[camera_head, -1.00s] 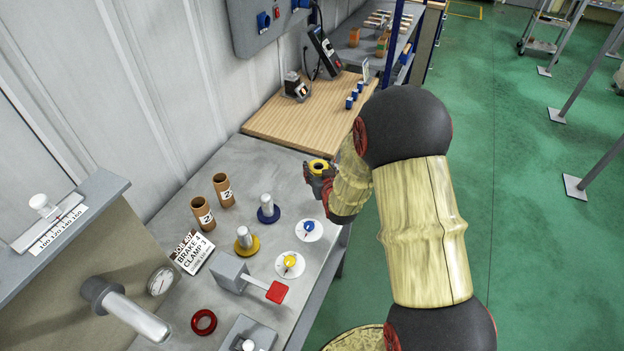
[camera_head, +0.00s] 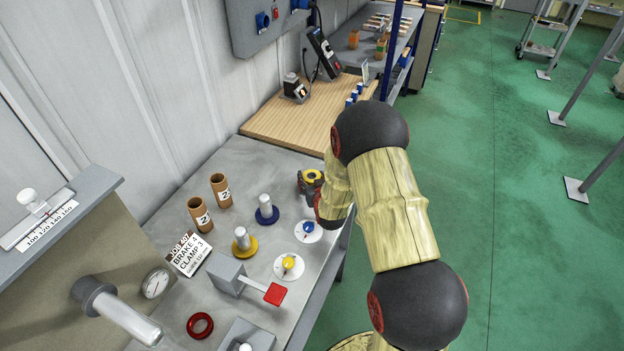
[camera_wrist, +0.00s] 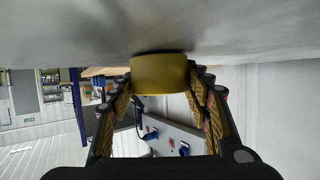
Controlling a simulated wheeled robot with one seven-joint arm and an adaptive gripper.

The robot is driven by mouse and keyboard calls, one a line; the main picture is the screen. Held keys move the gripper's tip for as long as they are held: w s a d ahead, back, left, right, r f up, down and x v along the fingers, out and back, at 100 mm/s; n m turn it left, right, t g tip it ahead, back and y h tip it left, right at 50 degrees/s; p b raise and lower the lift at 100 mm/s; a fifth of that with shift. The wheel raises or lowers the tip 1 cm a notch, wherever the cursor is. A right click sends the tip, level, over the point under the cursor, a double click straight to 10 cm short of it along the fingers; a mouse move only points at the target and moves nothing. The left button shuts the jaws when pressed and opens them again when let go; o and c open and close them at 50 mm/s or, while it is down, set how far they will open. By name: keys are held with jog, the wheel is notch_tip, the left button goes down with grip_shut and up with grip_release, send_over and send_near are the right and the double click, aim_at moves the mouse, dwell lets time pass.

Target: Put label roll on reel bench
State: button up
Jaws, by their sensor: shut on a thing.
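The label roll is a short yellow ring (camera_head: 313,175) with a dark centre. It also shows in the wrist view (camera_wrist: 160,72), held between the fingertips. My gripper (camera_head: 311,182) is shut on the roll over the far right part of the grey reel bench (camera_head: 262,163). The roll's flat face lies close to the bench surface; I cannot tell if it touches. On the bench are a blue-based spindle (camera_head: 266,209) and a yellow-based spindle (camera_head: 242,241), with a blue-knobbed dial (camera_head: 308,230) and a yellow-knobbed dial (camera_head: 289,265) to their right.
Two brown tubes (camera_head: 221,190) stand left of the spindles, near a job card (camera_head: 188,253). A red-handled lever (camera_head: 275,294) and a red ring (camera_head: 200,325) are nearer. A wooden board (camera_head: 288,125) lies behind. Bare bench lies between the board and spindles.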

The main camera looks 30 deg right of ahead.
jog(key=shift+f, duration=0.2)
jog(key=o, duration=1.2)
jog(key=shift+c, duration=0.2)
jog(key=shift+r, duration=0.1)
